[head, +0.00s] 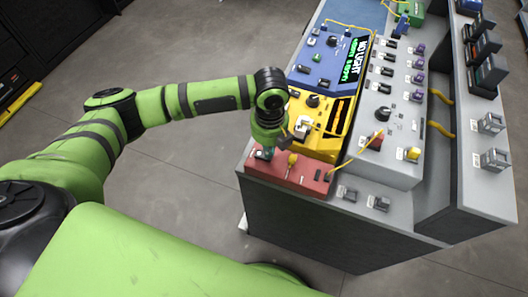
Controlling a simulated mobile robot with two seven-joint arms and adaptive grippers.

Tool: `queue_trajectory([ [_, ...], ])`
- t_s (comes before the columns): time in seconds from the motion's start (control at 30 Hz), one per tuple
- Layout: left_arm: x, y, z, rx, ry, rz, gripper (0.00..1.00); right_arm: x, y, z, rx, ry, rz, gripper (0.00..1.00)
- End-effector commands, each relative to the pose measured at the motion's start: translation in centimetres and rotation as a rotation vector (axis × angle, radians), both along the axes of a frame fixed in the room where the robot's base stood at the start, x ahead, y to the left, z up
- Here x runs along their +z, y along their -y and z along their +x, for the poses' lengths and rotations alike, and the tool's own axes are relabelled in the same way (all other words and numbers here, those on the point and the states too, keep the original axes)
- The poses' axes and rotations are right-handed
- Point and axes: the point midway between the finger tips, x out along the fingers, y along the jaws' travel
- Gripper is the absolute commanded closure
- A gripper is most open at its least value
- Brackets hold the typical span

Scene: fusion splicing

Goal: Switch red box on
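The red box (308,182) sits at the near left corner of the grey bench. A yellow-topped part (292,160) stands up from its top, and small dark parts show near its right end. My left gripper (266,152) points down at the left end of the red box, left of the yellow-topped part. Its fingers are small and partly hidden by my wrist, so I cannot tell whether they are open, shut or touching the box. My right gripper is not in view.
A yellow box (318,142) stands directly behind the red box, and a blue box (325,68) with a lit "NO LIGHT" display is farther back. A yellow cable (350,154) runs from the red box's right end to the grey panel (397,140) with knobs.

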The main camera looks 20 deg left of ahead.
Motion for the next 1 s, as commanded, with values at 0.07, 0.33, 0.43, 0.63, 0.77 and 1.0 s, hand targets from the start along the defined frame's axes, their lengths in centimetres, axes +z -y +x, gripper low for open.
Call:
queue_trajectory([
  [0.07, -0.2, 0.0, 0.0, 0.000, 0.000, 0.000, 1.00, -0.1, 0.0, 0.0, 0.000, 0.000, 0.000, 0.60],
  [0.33, -0.6, 0.0, 0.0, 0.000, 0.000, 0.000, 1.00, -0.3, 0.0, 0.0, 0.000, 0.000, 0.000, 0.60],
  [0.43, -0.7, 0.0, 0.0, -0.001, 0.000, 0.000, 1.00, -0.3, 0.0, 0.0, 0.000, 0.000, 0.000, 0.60],
  [0.63, -1.0, 0.0, 0.0, -0.001, 0.000, 0.000, 1.00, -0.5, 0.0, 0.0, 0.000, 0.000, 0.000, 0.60],
  [0.77, -1.2, 0.0, 0.0, -0.001, 0.000, 0.000, 1.00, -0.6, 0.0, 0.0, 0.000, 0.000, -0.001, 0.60],
  [1.0, -1.5, 0.0, -0.1, 0.000, -0.002, 0.001, 1.00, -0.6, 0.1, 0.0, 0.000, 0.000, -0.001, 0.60],
])
